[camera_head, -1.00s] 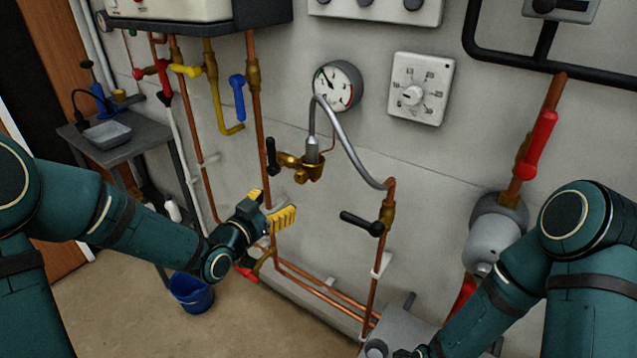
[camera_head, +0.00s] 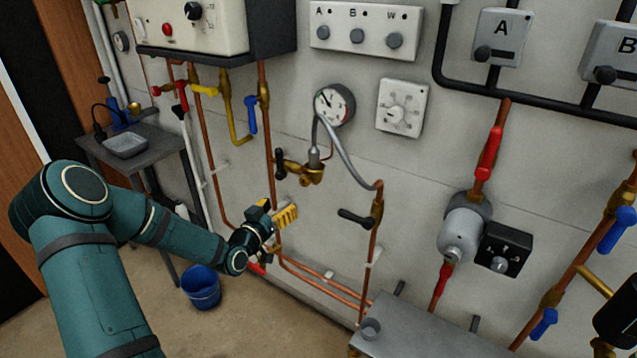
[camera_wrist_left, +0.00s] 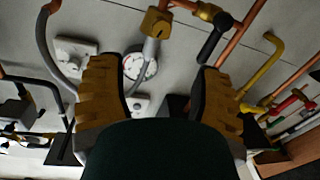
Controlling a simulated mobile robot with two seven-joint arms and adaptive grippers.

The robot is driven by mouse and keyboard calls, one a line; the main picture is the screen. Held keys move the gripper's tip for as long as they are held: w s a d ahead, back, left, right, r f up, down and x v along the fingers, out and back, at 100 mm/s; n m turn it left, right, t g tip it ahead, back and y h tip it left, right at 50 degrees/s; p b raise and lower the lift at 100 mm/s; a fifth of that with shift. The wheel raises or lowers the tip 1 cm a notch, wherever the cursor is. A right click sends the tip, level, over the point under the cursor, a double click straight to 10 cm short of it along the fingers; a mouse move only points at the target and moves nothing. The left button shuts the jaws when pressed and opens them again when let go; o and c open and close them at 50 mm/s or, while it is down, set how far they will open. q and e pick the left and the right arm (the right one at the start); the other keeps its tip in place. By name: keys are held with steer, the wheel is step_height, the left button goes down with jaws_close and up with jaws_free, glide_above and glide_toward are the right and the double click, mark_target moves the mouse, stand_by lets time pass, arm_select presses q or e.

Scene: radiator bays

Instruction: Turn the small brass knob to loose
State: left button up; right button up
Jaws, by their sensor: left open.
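A brass fitting (camera_head: 305,172) with a black lever (camera_head: 279,164) sits on the wall below the round gauge (camera_head: 333,104), where a grey hose (camera_head: 343,150) joins it. A small brass part (camera_head: 134,108) also shows by the blue hand pump (camera_head: 121,114) on the side table. I cannot tell which is the small brass knob, or its setting. My left gripper (camera_head: 273,213), with yellow finger pads, is open and empty, below the fitting and apart from it. In the left wrist view the fitting (camera_wrist_left: 156,22) shows beyond the open fingers (camera_wrist_left: 158,92). My right gripper is out of view.
Copper pipes (camera_head: 269,140) run down the wall close to my left gripper. A black lever valve (camera_head: 357,217) is to its right. A blue bucket (camera_head: 202,288) stands on the floor. A grey bench (camera_head: 425,325) is at the lower right. The side table (camera_head: 150,138) is at the left.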

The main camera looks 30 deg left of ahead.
mark_target(303, 182)
arm_select(q)
steer(key=w, duration=1.3)
steer(key=shift+w+a, duration=0.25)
jaws_close()
